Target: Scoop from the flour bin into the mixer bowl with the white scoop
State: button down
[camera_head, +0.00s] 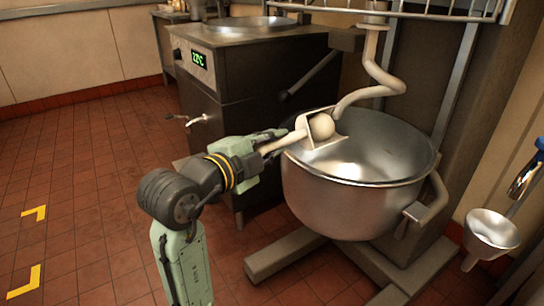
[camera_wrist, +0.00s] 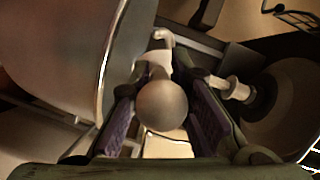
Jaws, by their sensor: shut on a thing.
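My gripper (camera_head: 268,147) is shut on the white scoop (camera_head: 304,137), with the handle running out from the fingers to the scoop's head. The head is at the near-left rim of the steel mixer bowl (camera_head: 360,205), reaching over its opening. A pale rounded lump (camera_head: 321,126) sits at the scoop's head. In the wrist view a rounded ball shape (camera_wrist: 162,105) shows between the purple finger pads, and the curved metal rim (camera_wrist: 104,75) is at the left. I cannot tell whether the scoop touches the rim. The visible bowl interior looks bare. I cannot identify the flour bin.
The mixer's curved pale hook (camera_head: 375,92) hangs above the bowl's back. A dark cooker with a green display (camera_head: 199,59) stands behind and left. A small metal cup (camera_head: 490,232) is at the right. Open tiled floor (camera_head: 80,190) with yellow marks lies left.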

jog(key=shift+s+f+m+t+b, duration=0.1)
jog(key=shift+f+m+t+b, duration=0.35)
jog(key=shift+m+b, duration=1.3)
jog(key=shift+r+n+b, duration=0.15)
jog(key=shift+n+b, duration=0.1)
jog(key=shift+b, duration=1)
jog(key=shift+r+h, duration=0.1)
jog(key=shift+h, duration=0.2)
